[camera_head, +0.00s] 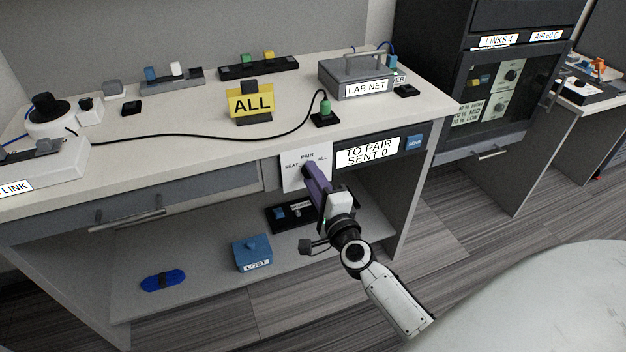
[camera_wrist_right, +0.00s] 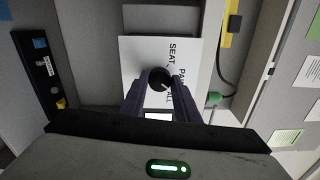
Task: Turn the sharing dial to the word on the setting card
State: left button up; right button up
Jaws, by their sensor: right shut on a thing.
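The yellow setting card (camera_head: 250,105) stands on the desk and reads ALL. The white dial plate (camera_head: 293,178) is on the desk's front, with the words SEAT, PAIR and ALL. In the right wrist view the dial plate (camera_wrist_right: 138,58) shows a round black dial (camera_wrist_right: 159,79) between the fingers. My right gripper (camera_head: 308,172) reaches it from the front, and in the wrist view (camera_wrist_right: 161,86) its purple fingers are shut on the dial. The head view hides the dial behind the gripper. I cannot tell which word the dial points to. My left gripper is not in view.
A display (camera_head: 366,151) beside the plate reads TO PAIR, SENT 0, with a blue SEND button (camera_head: 414,143) to its right. A grey LAB NET box (camera_head: 352,78) stands on the desk. A blue LOST box (camera_head: 252,253) is on the shelf below.

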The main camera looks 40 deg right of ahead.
jog(key=shift+m+b, duration=0.3)
jog(key=shift+m, duration=2)
jog(key=o, duration=1)
jog(key=shift+o, duration=0.2)
jog(key=shift+s, duration=0.1)
jog(key=v, duration=1)
jog(key=shift+b, duration=0.35)
jog(key=shift+s, duration=0.1)
